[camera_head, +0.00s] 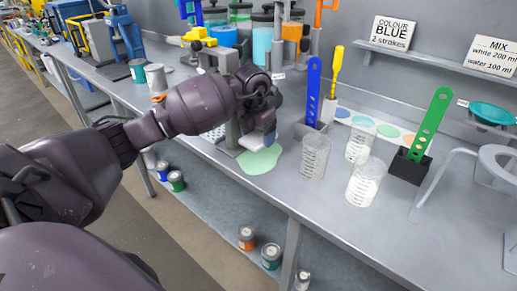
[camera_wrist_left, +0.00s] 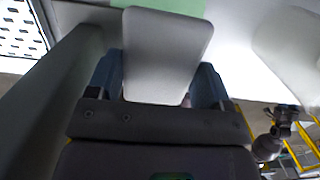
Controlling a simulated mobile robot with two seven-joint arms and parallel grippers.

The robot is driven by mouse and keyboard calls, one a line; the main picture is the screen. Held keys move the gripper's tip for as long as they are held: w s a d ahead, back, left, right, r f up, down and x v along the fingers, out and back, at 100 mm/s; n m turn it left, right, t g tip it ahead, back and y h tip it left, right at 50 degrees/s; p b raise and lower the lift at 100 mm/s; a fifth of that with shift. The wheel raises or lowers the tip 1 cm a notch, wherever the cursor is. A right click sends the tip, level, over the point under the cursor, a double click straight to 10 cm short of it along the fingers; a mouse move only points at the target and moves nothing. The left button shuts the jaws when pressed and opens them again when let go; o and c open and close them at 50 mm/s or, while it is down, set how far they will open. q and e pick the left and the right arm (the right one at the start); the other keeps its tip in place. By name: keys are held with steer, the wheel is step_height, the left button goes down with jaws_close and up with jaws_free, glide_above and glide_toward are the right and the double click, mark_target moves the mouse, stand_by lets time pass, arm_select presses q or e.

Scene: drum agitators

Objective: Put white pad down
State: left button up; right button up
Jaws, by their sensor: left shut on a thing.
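The white pad (camera_wrist_left: 167,52) is a pale flat block with rounded corners in the left wrist view. My left gripper (camera_wrist_left: 158,84) is shut on it, with a blue-grey finger at each side. In the head view the left gripper (camera_head: 262,136) hangs over the bench, and the pad shows as a small pale piece (camera_head: 251,142) beneath it. A light green patch (camera_head: 261,160) lies on the grey bench just below. I cannot tell whether the pad touches it. My right gripper is not in view.
Clear graduated beakers (camera_head: 315,158) stand right of the patch. A blue slotted paddle (camera_head: 313,92) and a green one (camera_head: 431,118) stand upright in holders. A grey post is close left of the gripper. The bench's front edge (camera_head: 268,200) is near.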

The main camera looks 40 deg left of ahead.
mark_target(258, 156)
arm_select(q)
steer(key=shift+f, duration=2.6)
steer(key=shift+f+b, duration=0.15)
steer(key=shift+b, duration=0.15)
steer(key=o, duration=0.9)
